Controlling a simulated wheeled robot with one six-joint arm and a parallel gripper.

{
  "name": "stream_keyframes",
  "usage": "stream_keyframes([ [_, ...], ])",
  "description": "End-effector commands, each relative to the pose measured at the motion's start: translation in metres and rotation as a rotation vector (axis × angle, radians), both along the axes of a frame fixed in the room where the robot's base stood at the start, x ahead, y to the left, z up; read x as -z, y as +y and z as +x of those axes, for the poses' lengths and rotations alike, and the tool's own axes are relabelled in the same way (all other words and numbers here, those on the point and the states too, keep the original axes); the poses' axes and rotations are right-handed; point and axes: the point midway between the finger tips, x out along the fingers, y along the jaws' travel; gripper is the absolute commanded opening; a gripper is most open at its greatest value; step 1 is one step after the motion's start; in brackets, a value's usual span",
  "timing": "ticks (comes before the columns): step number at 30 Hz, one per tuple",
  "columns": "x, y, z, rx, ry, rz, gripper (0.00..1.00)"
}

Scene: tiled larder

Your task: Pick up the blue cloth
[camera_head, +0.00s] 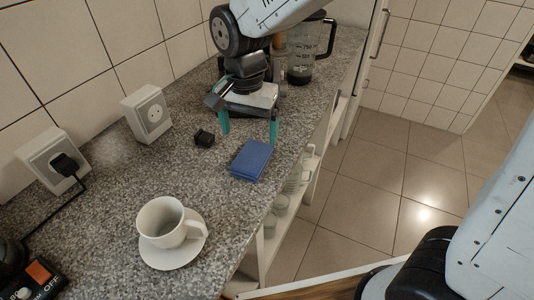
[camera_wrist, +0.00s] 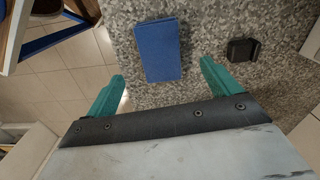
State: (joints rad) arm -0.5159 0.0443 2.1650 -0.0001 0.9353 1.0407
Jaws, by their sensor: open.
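The blue cloth (camera_head: 252,160) is a folded flat rectangle. It lies on the speckled grey counter near its front edge. In the wrist view the cloth (camera_wrist: 159,50) lies just beyond my fingertips, between their lines and nearer the left one. My gripper (camera_head: 248,133) has two teal fingers set wide apart and is open and empty. It is just behind the cloth in the head view, pointing down. The open gripper (camera_wrist: 163,80) also shows in the wrist view. No contact with the cloth is visible.
A small black block (camera_head: 204,138) lies left of the cloth. A white cup (camera_head: 161,222) on a saucer (camera_head: 157,257) stands nearer. A blender jug (camera_head: 304,62) is at the back. Wall sockets (camera_head: 148,113) line the left wall. Shelves with dishes are below the counter.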

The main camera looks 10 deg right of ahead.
Motion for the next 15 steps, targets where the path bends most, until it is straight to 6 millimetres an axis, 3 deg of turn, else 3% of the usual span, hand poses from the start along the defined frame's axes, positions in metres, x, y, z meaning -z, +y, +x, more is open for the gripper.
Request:
stream_keyframes([
  [5, 0.009, 0.000, 0.000, 0.059, -0.002, 0.001, 0.89],
  [15, 0.052, 0.002, -0.005, 0.058, 0.000, 0.000, 0.89],
])
